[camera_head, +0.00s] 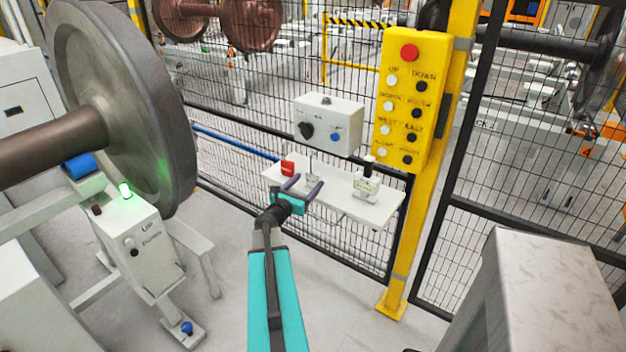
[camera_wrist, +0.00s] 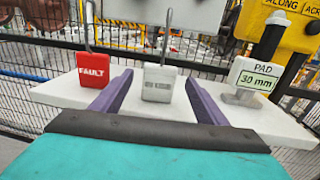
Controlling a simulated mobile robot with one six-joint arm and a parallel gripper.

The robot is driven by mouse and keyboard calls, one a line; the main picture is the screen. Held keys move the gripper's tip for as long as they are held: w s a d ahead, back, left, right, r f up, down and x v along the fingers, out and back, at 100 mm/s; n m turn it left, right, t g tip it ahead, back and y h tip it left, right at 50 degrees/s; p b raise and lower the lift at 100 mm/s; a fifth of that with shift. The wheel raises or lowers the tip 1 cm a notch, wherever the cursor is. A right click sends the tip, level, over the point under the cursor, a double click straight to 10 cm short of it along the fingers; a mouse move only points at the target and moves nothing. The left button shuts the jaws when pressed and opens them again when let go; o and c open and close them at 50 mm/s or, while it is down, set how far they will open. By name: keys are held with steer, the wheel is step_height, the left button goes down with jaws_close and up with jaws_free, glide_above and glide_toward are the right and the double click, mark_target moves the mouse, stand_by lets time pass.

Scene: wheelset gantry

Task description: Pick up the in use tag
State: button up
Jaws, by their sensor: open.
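The in use tag (camera_wrist: 158,84) is a pale grey padlock-shaped block with a metal shackle on top; its lettering is faint. It stands upright on a white shelf (camera_wrist: 60,93) in the wrist view. In the head view the tag (camera_head: 312,181) is small and partly behind my gripper. My gripper (camera_head: 304,186) reaches over the shelf's near edge. In the wrist view its two purple fingers (camera_wrist: 157,92) are apart, one on each side of the tag, with gaps visible on both sides. Nothing is held.
A red FAULT tag (camera_wrist: 93,76) stands left of the tag. A PAD 30 mm block (camera_wrist: 253,77) stands to the right. Behind are wire mesh, a white control box (camera_head: 328,125) and a yellow button panel (camera_head: 408,100). A large wheel (camera_head: 125,100) stands at left.

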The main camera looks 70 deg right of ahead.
mark_target(312, 177)
steer(key=shift+d, duration=0.1)
steer(key=shift+s+d+r+p, duration=0.1)
steer(key=shift+d+p, duration=0.25)
steer(key=shift+d, duration=0.3)
steer(key=shift+s+d+r+p, duration=0.1)
steer(key=shift+d+p, duration=0.25)
steer(key=shift+d, duration=0.25)
steer(key=shift+s+d+f+p, duration=0.1)
steer(key=shift+d+p, duration=0.1)
steer(key=shift+d, duration=0.4)
steer(key=shift+s+d+f+p, duration=0.1)
steer(key=shift+d+p, duration=0.05)
steer(key=shift+d, duration=0.45)
steer(key=shift+r, duration=0.1)
steer(key=c, duration=1.2)
steer(key=shift+o, duration=0.2)
steer(key=shift+a+r, duration=0.15)
